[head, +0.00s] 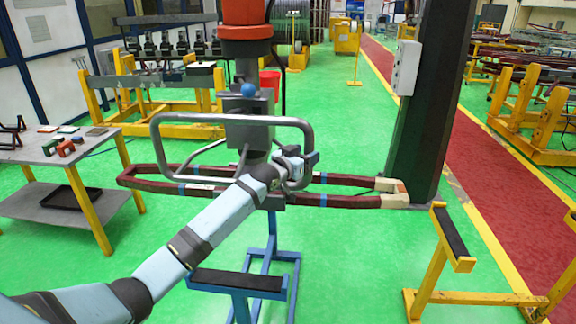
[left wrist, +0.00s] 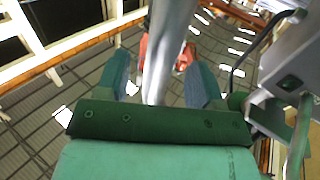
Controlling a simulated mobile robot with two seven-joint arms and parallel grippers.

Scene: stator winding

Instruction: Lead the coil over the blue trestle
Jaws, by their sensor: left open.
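The coil (head: 325,201) is a long dark red loop with blue bands and pale ends at the right. It hangs level under a grey lifting device with a tubular handle (head: 190,118). The blue trestle (head: 238,284) with its black top pad stands below and in front of the coil, apart from it; more blue frame shows behind. My left gripper (head: 300,162) is at the right side of the handle. In the left wrist view, the left gripper's (left wrist: 160,75) teal fingers are apart with a grey bar (left wrist: 165,50) between them. My right gripper is not in view.
A yellow trestle with a black pad (head: 452,232) stands at right, near a dark column (head: 432,110). A grey table (head: 90,150) with small blocks is at left. A yellow rack (head: 150,85) stands behind. Green floor (head: 350,270) is clear between the trestles.

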